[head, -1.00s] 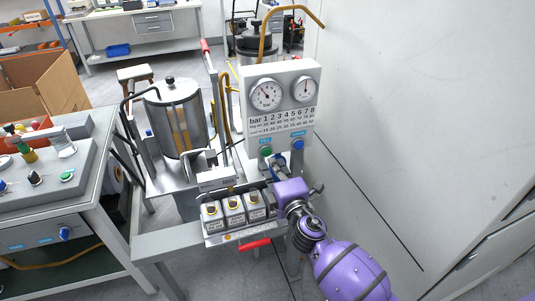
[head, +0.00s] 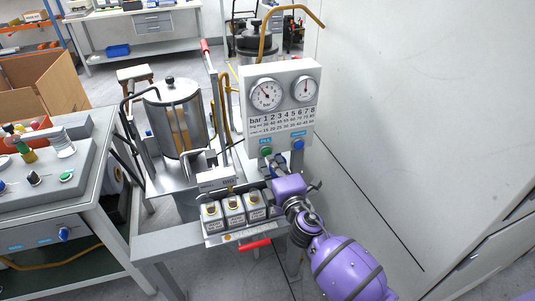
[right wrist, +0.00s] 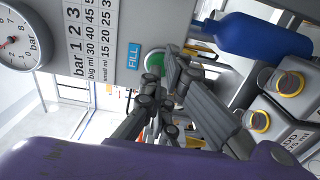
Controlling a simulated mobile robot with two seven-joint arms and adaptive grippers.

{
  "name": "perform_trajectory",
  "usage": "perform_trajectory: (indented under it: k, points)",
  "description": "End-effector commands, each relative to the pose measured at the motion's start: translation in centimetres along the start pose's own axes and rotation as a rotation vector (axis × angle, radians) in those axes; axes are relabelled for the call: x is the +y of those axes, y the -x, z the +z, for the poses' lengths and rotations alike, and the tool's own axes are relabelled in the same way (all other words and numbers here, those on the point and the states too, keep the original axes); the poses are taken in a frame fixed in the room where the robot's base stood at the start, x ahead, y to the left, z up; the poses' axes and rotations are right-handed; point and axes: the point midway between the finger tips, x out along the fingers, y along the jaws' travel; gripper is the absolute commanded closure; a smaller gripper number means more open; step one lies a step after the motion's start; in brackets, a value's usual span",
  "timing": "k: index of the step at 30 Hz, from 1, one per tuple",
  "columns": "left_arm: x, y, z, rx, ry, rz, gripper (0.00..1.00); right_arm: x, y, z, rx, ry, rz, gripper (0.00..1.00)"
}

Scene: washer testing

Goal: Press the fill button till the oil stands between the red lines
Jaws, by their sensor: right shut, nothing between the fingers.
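The green fill button (head: 265,152) is on the front of the grey gauge panel (head: 281,140), below the printed table. In the right wrist view the green button (right wrist: 154,60) is partly hidden by my fingers, beside the blue FILL label (right wrist: 133,57). My right gripper (head: 269,163) is shut and empty, with its fingertips just in front of and slightly below the button. Whether they touch it I cannot tell. The red lines are too small to make out. My left gripper is out of view.
A blue knob (head: 298,144) is right of the button. Several small labelled boxes (head: 233,209) stand just below and left of my right gripper. A blue cylinder (right wrist: 245,37) is beside the fingers in the right wrist view. A wall (head: 420,120) rises at right.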

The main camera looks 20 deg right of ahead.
Motion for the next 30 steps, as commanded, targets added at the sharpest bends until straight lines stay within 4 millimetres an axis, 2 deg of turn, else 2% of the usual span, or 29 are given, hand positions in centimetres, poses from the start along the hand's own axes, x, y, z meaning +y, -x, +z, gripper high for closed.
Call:
perform_trajectory:
  k: [30]
  points:
    - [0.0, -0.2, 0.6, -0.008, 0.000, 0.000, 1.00, 0.0, -2.1, 0.0, 0.000, 0.000, 0.000, 1.00]
